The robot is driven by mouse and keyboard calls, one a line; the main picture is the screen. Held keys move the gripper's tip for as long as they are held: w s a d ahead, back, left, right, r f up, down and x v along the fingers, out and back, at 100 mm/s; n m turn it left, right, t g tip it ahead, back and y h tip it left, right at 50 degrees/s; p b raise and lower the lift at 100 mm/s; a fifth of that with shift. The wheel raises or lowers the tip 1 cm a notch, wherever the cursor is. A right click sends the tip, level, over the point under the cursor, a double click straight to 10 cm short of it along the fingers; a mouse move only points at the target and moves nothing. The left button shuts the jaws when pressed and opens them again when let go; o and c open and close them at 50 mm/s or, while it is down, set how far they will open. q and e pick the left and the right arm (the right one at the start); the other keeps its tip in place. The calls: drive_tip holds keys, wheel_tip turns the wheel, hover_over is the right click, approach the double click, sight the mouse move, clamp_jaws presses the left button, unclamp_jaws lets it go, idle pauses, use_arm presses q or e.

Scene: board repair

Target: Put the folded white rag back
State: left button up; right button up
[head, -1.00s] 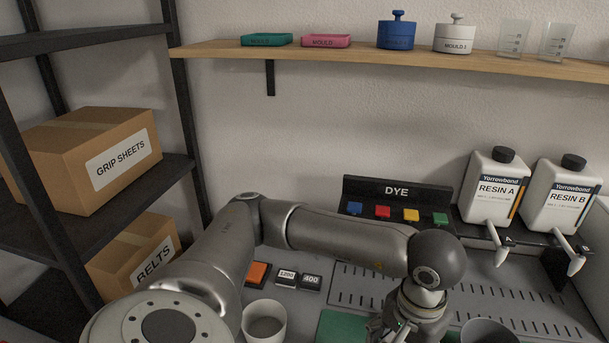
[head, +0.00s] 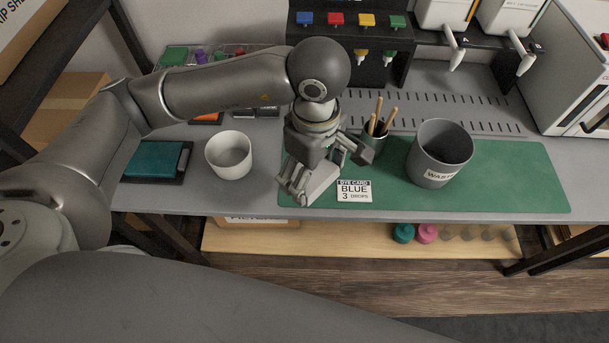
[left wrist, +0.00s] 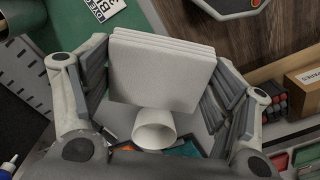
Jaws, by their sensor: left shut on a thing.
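The folded white rag (left wrist: 160,72) is a flat stack of several layers between the two fingers of my left gripper (left wrist: 158,95) in the left wrist view. In the head view, my left gripper (head: 318,172) is over the front left part of the green mat (head: 500,185), shut on the rag (head: 322,184). The rag is just left of the dye card and partly hidden by the fingers. I cannot tell whether it touches the mat. My right gripper is not in view.
A white cup (head: 229,158) stands left of the gripper. A dye card (head: 354,192), a pot of sticks (head: 373,140) and a grey waste bin (head: 440,155) are to the right. A teal pad (head: 152,160) lies at the far left. The front bench edge is close.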

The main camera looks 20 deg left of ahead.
use_arm(q)
drive_tip(key=s+d+n+b, duration=0.1)
drive_tip(key=d+n, duration=0.5)
drive_tip(key=n, duration=0.2)
drive_tip(key=w+a+f+p, duration=0.1)
drive_tip(key=w+a+f, duration=0.3)
drive_tip(key=w+a+f+p, duration=0.1)
drive_tip(key=w+a+f, duration=0.3)
drive_tip(key=a+f, duration=0.1)
drive_tip(key=shift+w, duration=0.2)
drive_tip(key=shift+w+a+f, duration=0.35)
drive_tip(key=shift+w+f, duration=0.05)
drive_tip(key=shift+f, duration=0.3)
wheel_tip(320, 180, down, 3)
drive_tip(key=shift+w+a+f+p, duration=0.1)
drive_tip(key=shift+p, duration=0.45)
drive_tip(key=shift+f, duration=0.25)
drive_tip(key=o, duration=1)
drive_tip(key=shift+c, duration=0.2)
